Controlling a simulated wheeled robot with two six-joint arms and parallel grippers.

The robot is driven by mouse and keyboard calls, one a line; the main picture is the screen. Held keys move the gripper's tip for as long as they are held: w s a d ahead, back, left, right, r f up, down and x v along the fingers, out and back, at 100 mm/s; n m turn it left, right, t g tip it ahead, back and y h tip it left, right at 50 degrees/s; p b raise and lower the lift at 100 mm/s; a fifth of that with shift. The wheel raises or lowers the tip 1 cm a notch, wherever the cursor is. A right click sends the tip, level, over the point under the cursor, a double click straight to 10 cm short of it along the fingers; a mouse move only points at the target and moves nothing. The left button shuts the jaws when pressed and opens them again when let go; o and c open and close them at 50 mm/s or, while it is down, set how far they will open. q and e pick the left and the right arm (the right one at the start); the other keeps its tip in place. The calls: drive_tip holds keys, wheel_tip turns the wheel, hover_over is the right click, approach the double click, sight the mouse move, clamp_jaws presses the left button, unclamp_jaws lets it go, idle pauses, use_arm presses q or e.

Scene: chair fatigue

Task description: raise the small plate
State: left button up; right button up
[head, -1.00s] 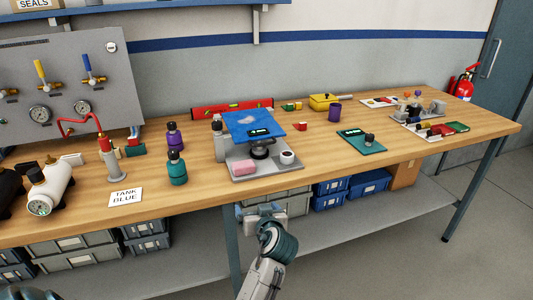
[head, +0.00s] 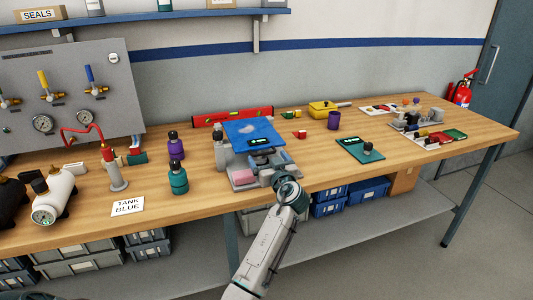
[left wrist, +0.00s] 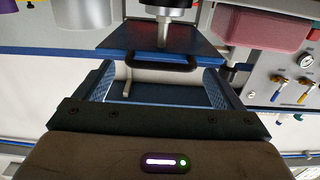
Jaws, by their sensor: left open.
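The small plate (head: 254,131) is a blue square on a stand with a grey base (head: 236,184), at the middle of the bench in the head view. A small dark display shows near its front. My left gripper (head: 263,163) is open at the front of the stand, just below the plate's front edge, and hides part of the base. In the left wrist view, which looks upside down, the plate's blue edge (left wrist: 213,47) and a black bar handle (left wrist: 150,62) lie just beyond my open fingertips (left wrist: 158,74). I cannot tell whether they touch. My right gripper is not in view.
A pink block (head: 243,177) sits on the base. Purple (head: 176,146) and teal (head: 178,178) bottles stand to the left. A red level (head: 232,116) lies behind. A teal board (head: 360,150) lies to the right, with clear bench between it and the stand.

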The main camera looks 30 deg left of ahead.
use_arm(q)
drive_tip(key=shift+x, duration=1.1)
